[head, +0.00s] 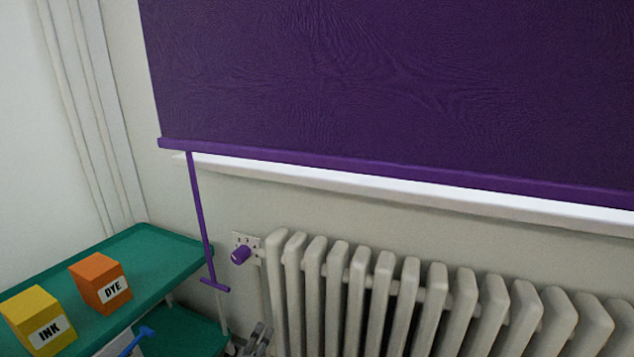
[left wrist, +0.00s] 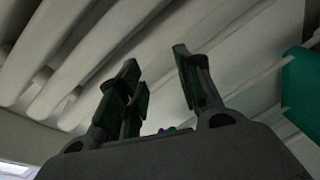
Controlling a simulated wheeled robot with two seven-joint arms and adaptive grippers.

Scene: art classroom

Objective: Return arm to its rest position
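My left gripper (head: 257,341) shows only as a small grey part at the bottom edge of the head view, in front of the radiator's left end and to the right of the green shelf unit. In the left wrist view its dark fingers (left wrist: 156,62) stand apart with nothing between the tips, so it is open and empty. Most of my left arm is out of the head view. My right gripper is in neither view.
A white radiator (head: 434,290) stands under a purple blind (head: 400,80) with a hanging purple pull rod (head: 201,220). A purple knob (head: 240,254) is on the wall. The green shelf unit (head: 150,250) holds an orange DYE box (head: 100,283) and a yellow INK box (head: 37,320).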

